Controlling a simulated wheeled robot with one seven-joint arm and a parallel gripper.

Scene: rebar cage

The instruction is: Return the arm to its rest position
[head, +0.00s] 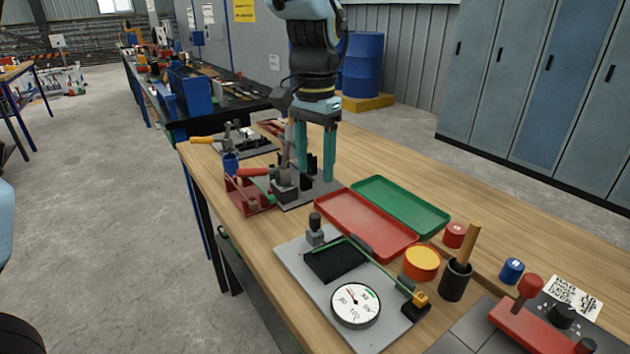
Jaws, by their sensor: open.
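My gripper (315,160) hangs from my arm at the upper middle of the head view, pointing down. Its two teal fingers are apart, and nothing shows between them except parts of the bench fixture behind. It is over the far part of the wooden workbench (390,160), by a grey fixture with a red-handled lever (262,172). The fingers overlap this fixture in the picture, and I cannot tell whether they touch it.
A red tray (368,222) and a green tray (402,203) lie side by side nearer on the bench. A grey plate with a dial gauge (355,304), an orange round container (421,262) and a black cup (455,281) stand in front. Lockers (545,80) stand at right.

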